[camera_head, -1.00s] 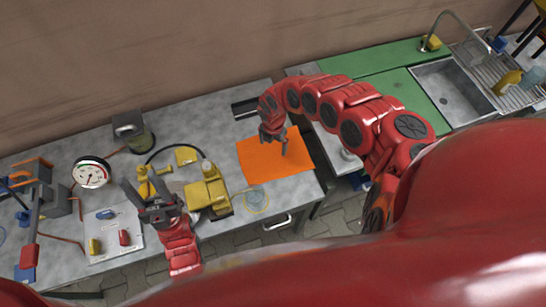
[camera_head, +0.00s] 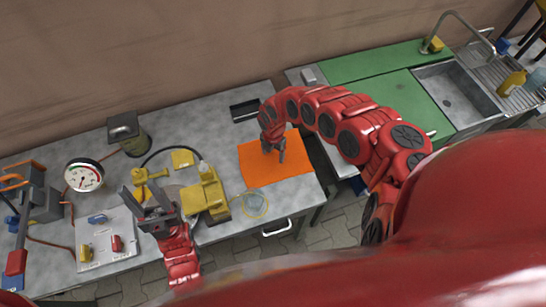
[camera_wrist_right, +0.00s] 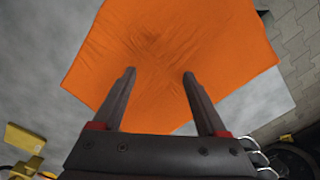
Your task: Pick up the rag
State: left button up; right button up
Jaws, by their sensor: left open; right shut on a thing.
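The orange rag (camera_head: 262,174) lies spread out on the grey workbench near its right end. My right gripper (camera_head: 274,153) is over the middle of the rag, pointing down. In the right wrist view the rag (camera_wrist_right: 210,35) fills the upper middle, with creases running toward its centre. The right gripper (camera_wrist_right: 159,75) is shut on the rag, its two fingers still apart in that view; the cloth at the tips is partly hidden. My left gripper (camera_head: 142,193) is open and empty, above the bench beside the yellow device.
A yellow device (camera_head: 205,195) and a clear round item (camera_head: 255,204) stand left of the rag. A gauge (camera_head: 84,175), a dark-lidded container (camera_head: 128,132) and a switch panel (camera_head: 105,238) are further left. A sink (camera_head: 458,95) is at right.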

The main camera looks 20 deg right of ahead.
grip_shut()
dwell(0.5)
notch_tip(320, 180, up, 12)
jog(key=p, duration=1)
